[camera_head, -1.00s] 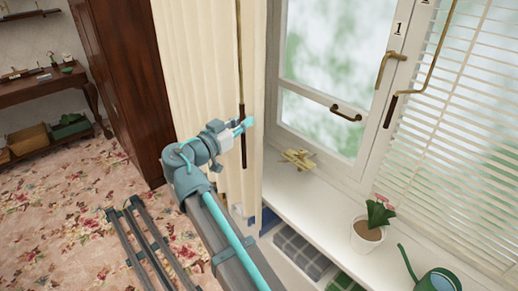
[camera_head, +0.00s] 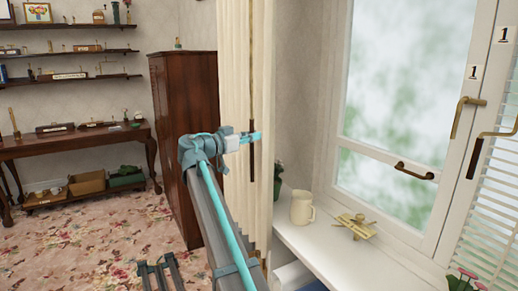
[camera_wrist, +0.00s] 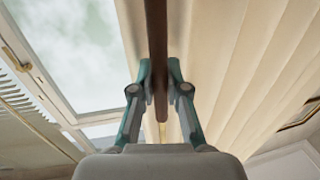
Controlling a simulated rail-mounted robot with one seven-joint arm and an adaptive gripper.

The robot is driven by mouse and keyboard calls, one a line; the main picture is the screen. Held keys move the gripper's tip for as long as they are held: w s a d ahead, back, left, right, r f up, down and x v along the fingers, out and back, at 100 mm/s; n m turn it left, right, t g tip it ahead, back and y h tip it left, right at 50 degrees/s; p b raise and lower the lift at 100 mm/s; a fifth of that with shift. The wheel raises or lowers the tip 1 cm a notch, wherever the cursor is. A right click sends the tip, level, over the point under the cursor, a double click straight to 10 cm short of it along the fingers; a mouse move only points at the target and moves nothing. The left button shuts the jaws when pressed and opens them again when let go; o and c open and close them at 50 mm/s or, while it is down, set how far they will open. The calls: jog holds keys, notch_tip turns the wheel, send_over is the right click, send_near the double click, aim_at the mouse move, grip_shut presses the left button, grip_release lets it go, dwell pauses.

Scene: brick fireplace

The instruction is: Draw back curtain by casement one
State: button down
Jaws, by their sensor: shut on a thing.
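The cream pleated curtain (camera_head: 236,70) hangs gathered at the left side of the window in the head view; it fills the right of the wrist view (camera_wrist: 235,60). A thin rod with a dark brown handle, the curtain wand (camera_head: 251,165), hangs upright along it. My gripper (camera_head: 251,137) is shut on the dark handle; in the wrist view both fingers (camera_wrist: 159,92) close on the wand (camera_wrist: 157,45). Casement one (camera_head: 400,90), marked with a "1" plate (camera_head: 473,72), is shut, with its glass clear of the curtain.
On the white sill (camera_head: 330,250) stand a cream jug (camera_head: 302,207) and a brass ornament (camera_head: 356,226). A brass window handle (camera_head: 464,115) and a blind (camera_head: 495,225) with its own wand (camera_head: 474,158) are at right. A dark wardrobe (camera_head: 180,130) stands behind my arm.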

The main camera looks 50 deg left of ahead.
jog(key=shift+w+a, duration=0.1)
jog(key=shift+a, duration=0.2)
jog(key=c, duration=1.2)
grip_release()
jog(key=shift+o, duration=0.2)
jog(key=s, duration=1.2)
